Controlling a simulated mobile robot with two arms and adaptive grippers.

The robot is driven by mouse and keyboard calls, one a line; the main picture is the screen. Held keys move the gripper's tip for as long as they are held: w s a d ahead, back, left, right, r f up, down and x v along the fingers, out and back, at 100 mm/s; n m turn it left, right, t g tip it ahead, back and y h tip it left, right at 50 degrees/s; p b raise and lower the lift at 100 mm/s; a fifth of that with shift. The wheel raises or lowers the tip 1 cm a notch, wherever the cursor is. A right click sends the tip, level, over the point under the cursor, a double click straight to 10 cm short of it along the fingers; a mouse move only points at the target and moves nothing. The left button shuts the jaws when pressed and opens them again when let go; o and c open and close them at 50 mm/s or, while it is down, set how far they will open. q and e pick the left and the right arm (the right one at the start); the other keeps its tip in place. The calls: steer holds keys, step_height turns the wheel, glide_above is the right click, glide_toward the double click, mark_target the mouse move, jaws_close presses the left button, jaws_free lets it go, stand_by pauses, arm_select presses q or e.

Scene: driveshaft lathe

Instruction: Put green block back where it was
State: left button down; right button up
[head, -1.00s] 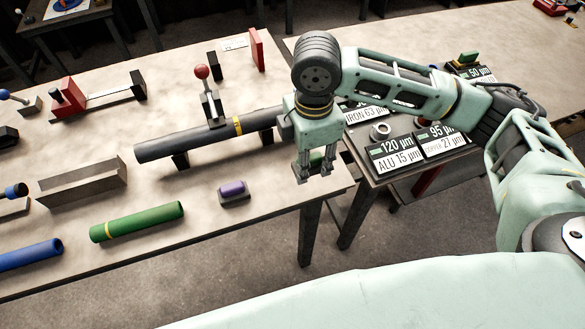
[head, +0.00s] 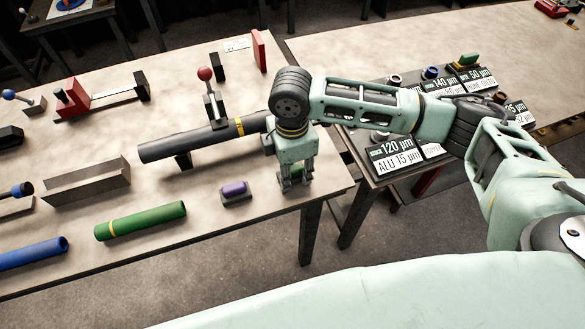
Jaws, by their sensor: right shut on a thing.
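My right gripper (head: 296,182) points down at the right end of the light workbench, right of the purple block (head: 234,188). It is shut on a small green block (head: 297,173), which shows between its fingers. The fingers hide most of the block, and I cannot tell whether it touches the bench. My left gripper is not in view.
On the workbench (head: 215,240) lie a dark shaft (head: 190,147) on supports, a green cylinder (head: 140,221), a blue cylinder (head: 30,254) and a grey channel (head: 86,182). A red-knobbed stand (head: 207,90) rises behind the shaft. Label plates (head: 395,155) stand on the right table.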

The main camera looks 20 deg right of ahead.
mark_target(292, 168)
steer(key=o, duration=1.1)
steer(key=shift+f, duration=0.1)
step_height(292, 168, up, 12)
steer(key=shift+r+b, duration=0.2)
steer(key=shift+b, duration=0.45)
